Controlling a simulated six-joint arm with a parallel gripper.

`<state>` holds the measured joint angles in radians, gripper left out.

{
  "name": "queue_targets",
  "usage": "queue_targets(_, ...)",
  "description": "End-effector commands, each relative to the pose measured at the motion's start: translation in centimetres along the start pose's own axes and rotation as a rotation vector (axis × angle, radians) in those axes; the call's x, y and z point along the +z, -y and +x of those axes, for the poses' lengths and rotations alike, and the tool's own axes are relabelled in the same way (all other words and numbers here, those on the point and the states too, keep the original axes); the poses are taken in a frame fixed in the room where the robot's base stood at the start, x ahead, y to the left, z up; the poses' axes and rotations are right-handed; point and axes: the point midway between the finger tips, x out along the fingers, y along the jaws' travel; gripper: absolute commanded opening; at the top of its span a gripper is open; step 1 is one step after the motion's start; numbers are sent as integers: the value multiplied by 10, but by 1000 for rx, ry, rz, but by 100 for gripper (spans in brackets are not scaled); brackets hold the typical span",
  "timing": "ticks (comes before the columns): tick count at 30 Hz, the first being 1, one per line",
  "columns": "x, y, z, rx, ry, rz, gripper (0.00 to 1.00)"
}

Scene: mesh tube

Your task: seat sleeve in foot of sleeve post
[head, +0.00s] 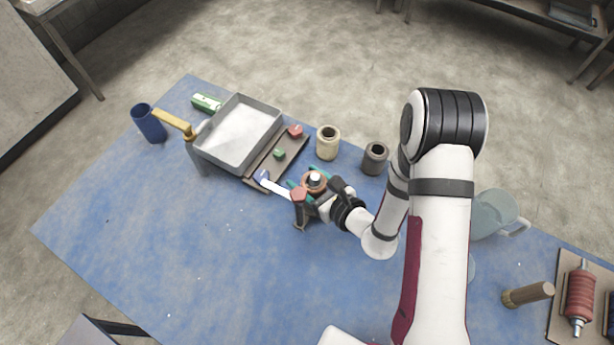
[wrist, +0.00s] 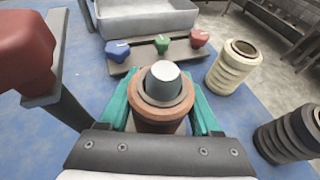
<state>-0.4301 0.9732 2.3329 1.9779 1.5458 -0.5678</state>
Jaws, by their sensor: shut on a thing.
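A copper-brown ribbed sleeve (wrist: 160,124) is around a grey post with a pale rounded top (wrist: 164,71). The post top stands out above the sleeve's upper rim. In the head view the sleeve (head: 321,188) and the post top (head: 315,176) show beside my wrist. My gripper (wrist: 162,104), with teal fingers, is shut on the sleeve from both sides; it also shows in the head view (head: 306,186). The foot of the post is hidden below the sleeve, so I cannot tell how far down the sleeve sits.
A red-headed grey stand (head: 299,196) is close left of my gripper. Behind are a board with coloured knobs (head: 262,172) and a grey tray (head: 273,109). A cream sleeve (head: 328,146) and a dark sleeve (head: 375,160) stand at right. The blue table's front left is clear.

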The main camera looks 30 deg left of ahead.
Motion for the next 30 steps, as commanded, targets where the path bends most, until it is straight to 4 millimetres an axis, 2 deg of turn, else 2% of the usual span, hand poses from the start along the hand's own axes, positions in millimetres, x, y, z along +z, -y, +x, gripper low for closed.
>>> queue_targets(4,2,1,1,0,4,-3,3)
queue_targets(5,2,1,1,0,4,-3,70)
queue_targets(6,2,1,1,0,3,-3,77)
queue_targets(15,1,1,-2,-1,2,-1,77)
queue_targets(17,1,2,-10,-3,1,0,77)
queue_targets(24,1,2,-62,-5,1,1,77)
queue_targets(30,1,0,-76,0,1,-2,77)
